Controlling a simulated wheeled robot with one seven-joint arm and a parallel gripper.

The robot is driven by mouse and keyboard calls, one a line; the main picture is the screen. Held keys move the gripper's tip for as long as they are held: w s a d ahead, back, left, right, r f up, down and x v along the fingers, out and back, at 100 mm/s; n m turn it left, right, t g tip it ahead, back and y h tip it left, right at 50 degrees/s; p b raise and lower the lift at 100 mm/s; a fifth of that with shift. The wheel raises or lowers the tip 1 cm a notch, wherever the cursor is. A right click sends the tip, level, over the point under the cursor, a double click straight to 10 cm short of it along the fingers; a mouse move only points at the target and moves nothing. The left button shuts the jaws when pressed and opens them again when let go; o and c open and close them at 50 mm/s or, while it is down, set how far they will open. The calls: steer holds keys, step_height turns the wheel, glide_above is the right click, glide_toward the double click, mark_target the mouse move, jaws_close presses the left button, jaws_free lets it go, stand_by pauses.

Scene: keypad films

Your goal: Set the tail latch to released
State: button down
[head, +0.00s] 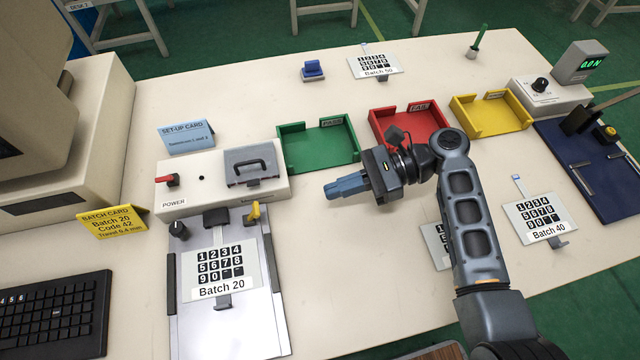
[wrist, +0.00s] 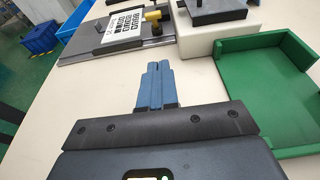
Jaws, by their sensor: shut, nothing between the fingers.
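A yellow lever (head: 254,213) stands at the far right corner of a silver fixture plate (head: 262,320); it looks like the tail latch, though no label shows. It also appears at the top of the wrist view (wrist: 153,17). A Batch 20 keypad film (head: 219,272) lies on the plate. A black knob (head: 179,229) sits at the plate's far left corner. My gripper (head: 330,190) is right of the yellow lever, above the table and apart from it. Its blue fingers (wrist: 158,70) are shut and empty. I cannot tell whether the lever is latched or released.
A beige power box (head: 215,200) with a red switch (head: 167,180) stands behind the plate. Green (head: 325,165), red (head: 380,118) and yellow (head: 490,128) trays stand behind my arm. A Batch 40 film (head: 540,215) lies at right.

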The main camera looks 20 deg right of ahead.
mark_target(300, 211)
steer(key=x, duration=0.8)
steer(key=shift+a, duration=0.1)
steer(key=shift+a+r+p, duration=0.25)
steer(key=shift+a+r, duration=0.05)
steer(key=shift+a, duration=0.25)
steer(key=shift+a+r+p, duration=0.25)
steer(key=shift+a+r, duration=0.1)
steer(key=shift+a, duration=0.2)
steer(key=shift+a+r, duration=0.35)
steer(key=shift+a, duration=0.35)
